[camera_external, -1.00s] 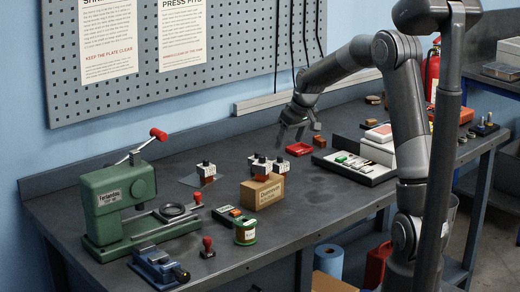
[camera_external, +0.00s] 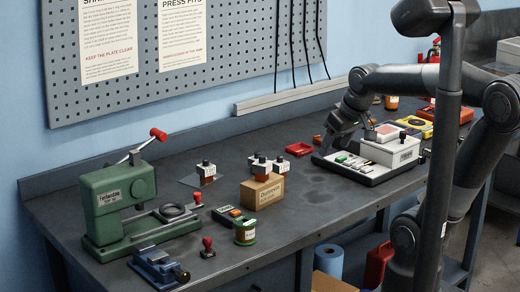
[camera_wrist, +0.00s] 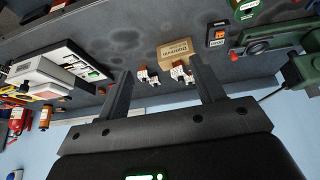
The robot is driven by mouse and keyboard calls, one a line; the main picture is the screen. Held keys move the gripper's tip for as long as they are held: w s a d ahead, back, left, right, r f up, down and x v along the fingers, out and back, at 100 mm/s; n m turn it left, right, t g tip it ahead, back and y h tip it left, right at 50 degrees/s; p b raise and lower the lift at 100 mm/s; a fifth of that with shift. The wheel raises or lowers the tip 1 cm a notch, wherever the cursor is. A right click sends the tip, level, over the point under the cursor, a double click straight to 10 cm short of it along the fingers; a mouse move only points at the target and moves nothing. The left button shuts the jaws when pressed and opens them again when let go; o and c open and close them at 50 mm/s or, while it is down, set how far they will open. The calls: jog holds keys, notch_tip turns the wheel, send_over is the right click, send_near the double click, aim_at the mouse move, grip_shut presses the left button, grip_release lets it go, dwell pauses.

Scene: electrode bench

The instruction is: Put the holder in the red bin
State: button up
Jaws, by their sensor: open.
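Look-alike holders with white bodies, black knobs and copper-brown lower parts stand on the bench: one (camera_external: 206,172) at left on a thin sheet, others around the cardboard box, one of them (camera_external: 262,168) on top of it. I cannot tell which one the task means. In the wrist view two holders (camera_wrist: 148,76) (camera_wrist: 181,73) show between my fingers, apart from them. The red bin (camera_external: 299,149) is a shallow red tray at the back of the bench. My gripper (camera_wrist: 161,66) is open and empty; in the external view (camera_external: 328,148) it is right of the bin.
The cardboard box (camera_external: 270,193) stands mid-bench. Bench between box and tray is clear.

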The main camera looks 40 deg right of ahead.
jog(key=shift+o, duration=0.5)
jog(key=s, duration=0.1)
jog(key=s+f, duration=0.1)
jog(key=s, duration=0.3)
jog(key=shift+s+a+f, duration=0.15)
jog(key=shift+a+f, duration=0.1)
jog(key=shift+a, duration=0.15)
